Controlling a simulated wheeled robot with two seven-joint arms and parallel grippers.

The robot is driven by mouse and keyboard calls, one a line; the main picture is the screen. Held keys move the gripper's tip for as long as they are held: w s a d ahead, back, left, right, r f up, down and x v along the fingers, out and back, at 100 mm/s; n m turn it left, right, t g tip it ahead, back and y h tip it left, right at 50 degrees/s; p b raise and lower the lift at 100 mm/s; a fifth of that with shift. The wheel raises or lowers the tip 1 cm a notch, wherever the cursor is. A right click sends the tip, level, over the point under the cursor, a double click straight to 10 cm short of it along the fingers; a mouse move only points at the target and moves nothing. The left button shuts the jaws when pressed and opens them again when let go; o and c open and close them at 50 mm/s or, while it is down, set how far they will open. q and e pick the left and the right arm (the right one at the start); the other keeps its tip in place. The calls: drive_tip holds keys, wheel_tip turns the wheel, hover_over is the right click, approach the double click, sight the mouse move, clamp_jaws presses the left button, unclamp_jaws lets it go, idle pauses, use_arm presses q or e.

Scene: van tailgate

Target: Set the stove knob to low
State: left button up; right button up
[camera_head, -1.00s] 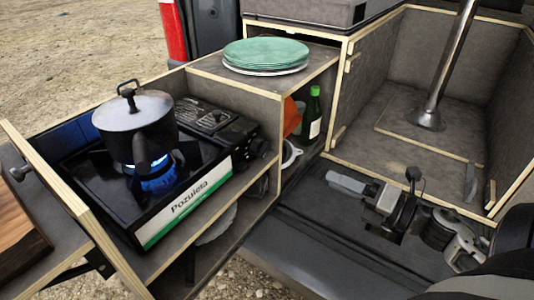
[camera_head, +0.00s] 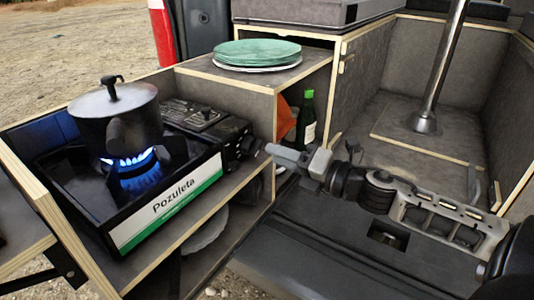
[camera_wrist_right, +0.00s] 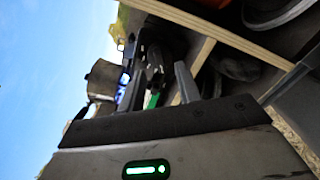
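The black camping stove (camera_head: 72,208), with a white and green "Pozuleta" front, sits in the left compartment. Its blue burner flame (camera_head: 137,170) is lit under a dark lidded pot (camera_head: 115,115). The dark stove knob (camera_head: 249,146) is at the stove's right end; its setting is too small to read. My right gripper (camera_head: 272,151) reaches in from the right, its fingertips pointing left just short of the knob. Its fingers look closed together, with nothing between them. In the right wrist view, the grey fingers (camera_wrist_right: 187,83) point toward the stove and pot. My left gripper is not in view.
Green plates (camera_head: 257,52) are stacked on the shelf top above and behind the knob. A green bottle (camera_head: 306,118) and an orange item (camera_head: 284,116) stand in the cubby beside my right gripper. A wooden panel edge (camera_head: 50,220) bounds the stove's left side.

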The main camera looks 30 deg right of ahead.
sight(260, 148)
drive_tip(key=shift+x, duration=1.9)
drive_tip(key=shift+c, duration=0.3)
clamp_jaws()
